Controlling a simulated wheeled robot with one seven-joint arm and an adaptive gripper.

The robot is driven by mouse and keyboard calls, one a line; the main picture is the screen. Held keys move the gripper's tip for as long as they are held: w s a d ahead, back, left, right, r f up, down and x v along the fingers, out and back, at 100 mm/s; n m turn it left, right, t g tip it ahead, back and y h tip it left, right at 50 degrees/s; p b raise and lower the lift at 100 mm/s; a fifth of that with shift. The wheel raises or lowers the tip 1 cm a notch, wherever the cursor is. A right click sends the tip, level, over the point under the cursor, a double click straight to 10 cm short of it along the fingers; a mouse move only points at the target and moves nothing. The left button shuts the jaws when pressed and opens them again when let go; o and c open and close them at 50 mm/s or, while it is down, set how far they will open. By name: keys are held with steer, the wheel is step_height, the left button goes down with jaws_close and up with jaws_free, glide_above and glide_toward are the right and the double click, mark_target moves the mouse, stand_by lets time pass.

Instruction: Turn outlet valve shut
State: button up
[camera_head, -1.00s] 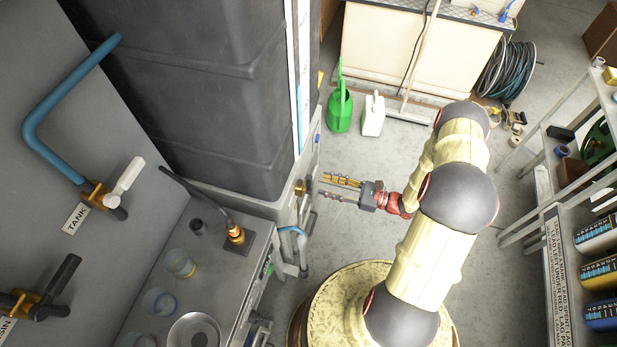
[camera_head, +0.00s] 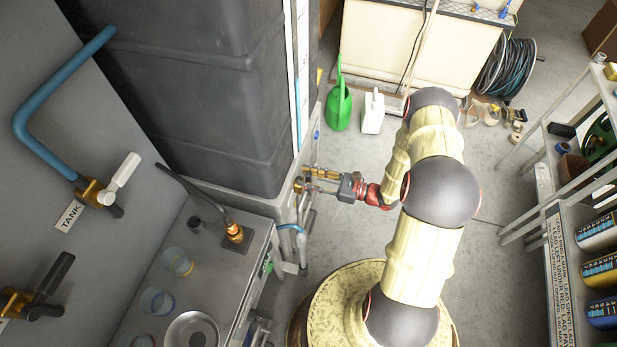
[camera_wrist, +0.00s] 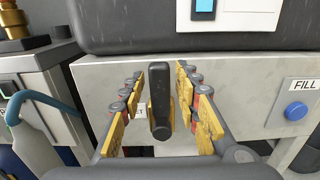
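The outlet valve shows in the wrist view as a black lever (camera_wrist: 160,108) with a little brass behind it, low on the grey front below the dark tank. A label behind it is mostly hidden. My gripper (camera_wrist: 157,82) is open, with its yellow finger pads on either side of the lever. Gaps show between the lever and both fingers, wider on the left. In the head view, the brass valve body (camera_head: 298,185) sits at the tank's base, and my gripper (camera_head: 308,180) reaches it from the right; the lever is hard to make out there.
A blue button (camera_wrist: 296,111) under a FILL label is right of the valve. A blue hose (camera_wrist: 40,98) bends at left. The workbench (camera_head: 222,262) with cups and a bowl stands left of the gripper. A green watering can (camera_head: 339,108) and white jug (camera_head: 373,112) stand on the floor.

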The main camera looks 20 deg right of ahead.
jaws_close()
stand_by(0.7)
